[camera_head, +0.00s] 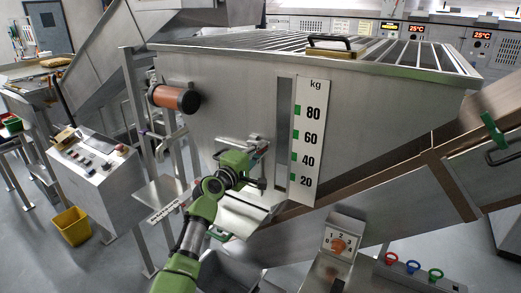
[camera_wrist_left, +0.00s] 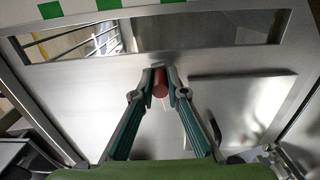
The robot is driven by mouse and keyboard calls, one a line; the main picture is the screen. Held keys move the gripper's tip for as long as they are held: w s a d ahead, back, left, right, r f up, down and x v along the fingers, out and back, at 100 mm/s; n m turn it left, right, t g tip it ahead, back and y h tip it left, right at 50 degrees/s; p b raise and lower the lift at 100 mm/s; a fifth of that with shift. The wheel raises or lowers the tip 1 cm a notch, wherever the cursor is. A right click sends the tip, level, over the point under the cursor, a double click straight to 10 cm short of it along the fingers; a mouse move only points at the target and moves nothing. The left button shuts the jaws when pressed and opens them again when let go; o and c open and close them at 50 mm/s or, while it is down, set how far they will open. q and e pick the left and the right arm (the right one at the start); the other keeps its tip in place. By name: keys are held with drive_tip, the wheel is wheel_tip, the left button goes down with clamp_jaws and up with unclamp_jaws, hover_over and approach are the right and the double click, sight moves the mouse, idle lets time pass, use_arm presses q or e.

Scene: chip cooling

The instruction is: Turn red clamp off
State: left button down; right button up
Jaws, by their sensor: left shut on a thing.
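My left gripper (camera_head: 258,150) reaches up to the front wall of the large steel hopper (camera_head: 225,110), left of its kg scale. In the left wrist view the two fingers of the left gripper (camera_wrist_left: 160,84) are shut on a short dull red cylindrical handle (camera_wrist_left: 160,80) in front of the steel wall. In the head view the gripper hides most of this handle. Whether this handle belongs to the red clamp cannot be told. My right gripper is not in view.
A kg scale (camera_head: 308,135) is on the hopper. A control box (camera_head: 95,170) and yellow bin (camera_head: 72,226) stand left. An orange dial (camera_head: 339,245) and red (camera_head: 391,258), blue (camera_head: 413,266) and green (camera_head: 436,273) rings are lower right. An inclined conveyor (camera_head: 440,150) rises right.

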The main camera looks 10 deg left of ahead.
use_arm(q)
drive_tip(key=shift+r, duration=0.25)
drive_tip(key=c, duration=2)
unclamp_jaws()
drive_tip(key=shift+a, duration=0.1)
drive_tip(key=shift+w+f, duration=0.1)
drive_tip(key=shift+f, duration=0.15)
drive_tip(key=v, duration=1.2)
drive_tip(key=shift+r, duration=0.1)
